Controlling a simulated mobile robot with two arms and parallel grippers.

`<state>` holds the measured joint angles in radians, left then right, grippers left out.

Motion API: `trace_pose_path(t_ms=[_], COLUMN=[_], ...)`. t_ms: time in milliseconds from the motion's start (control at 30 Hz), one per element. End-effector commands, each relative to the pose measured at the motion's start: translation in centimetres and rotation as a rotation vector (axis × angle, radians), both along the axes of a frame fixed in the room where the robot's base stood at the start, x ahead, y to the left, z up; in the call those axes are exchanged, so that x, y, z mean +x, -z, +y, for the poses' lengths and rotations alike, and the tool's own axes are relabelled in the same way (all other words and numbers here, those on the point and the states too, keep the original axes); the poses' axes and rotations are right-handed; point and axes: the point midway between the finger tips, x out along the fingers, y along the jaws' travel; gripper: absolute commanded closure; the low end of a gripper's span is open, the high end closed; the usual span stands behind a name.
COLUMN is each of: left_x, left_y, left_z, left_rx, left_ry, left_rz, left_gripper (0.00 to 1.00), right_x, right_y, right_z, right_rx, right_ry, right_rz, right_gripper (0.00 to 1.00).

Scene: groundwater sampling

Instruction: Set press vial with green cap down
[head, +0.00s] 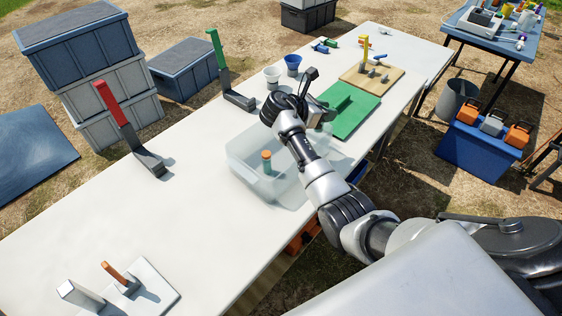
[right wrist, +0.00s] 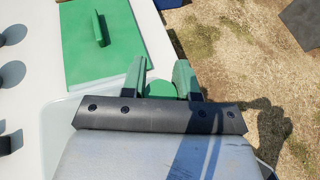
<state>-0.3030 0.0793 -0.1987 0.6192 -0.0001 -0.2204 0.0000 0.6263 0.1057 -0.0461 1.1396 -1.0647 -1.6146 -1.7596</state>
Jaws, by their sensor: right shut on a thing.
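My right gripper (head: 322,112) reaches over the white table at the near edge of the green board. In the right wrist view its two fingers (right wrist: 160,80) are shut on the press vial with green cap (right wrist: 160,88); only the round green cap shows between them. The vial's body is hidden, so I cannot tell whether it touches anything below. A green board (head: 352,116) with a raised green block lies under and beyond the gripper; it also shows in the right wrist view (right wrist: 85,60). My left gripper is not in view.
A clear bin (head: 240,165) holding an orange-capped vial (head: 266,161) stands beside my right arm. Two cups, white (head: 273,77) and blue (head: 293,64), stand behind. A wooden board (head: 354,83) lies farther along. Red (head: 115,105) and green (head: 217,50) upright handles line the far edge.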

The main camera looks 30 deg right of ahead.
Motion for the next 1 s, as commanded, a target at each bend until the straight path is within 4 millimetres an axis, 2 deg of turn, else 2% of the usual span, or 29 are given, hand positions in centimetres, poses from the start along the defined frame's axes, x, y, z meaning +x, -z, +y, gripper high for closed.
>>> trace_pose_path(t_ms=[200,400,600,833,1000], left_x=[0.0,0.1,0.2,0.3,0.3], left_y=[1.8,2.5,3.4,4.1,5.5], left_z=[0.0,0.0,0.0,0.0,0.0], left_rx=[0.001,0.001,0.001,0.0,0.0], left_ry=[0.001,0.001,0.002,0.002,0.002], left_rz=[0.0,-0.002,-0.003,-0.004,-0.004], left_gripper=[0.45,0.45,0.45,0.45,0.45], right_x=[1.7,2.3,2.3,2.3,2.3], right_y=[1.0,1.6,5.1,7.5,10.3], right_z=[2.1,3.5,3.6,3.5,3.5], right_rx=[0.004,0.001,-0.001,0.0,-0.001], right_ry=[0.164,0.222,0.226,0.227,0.225], right_rz=[0.002,0.002,0.006,0.002,0.005], right_gripper=[0.94,0.94,0.94,0.94,0.94])
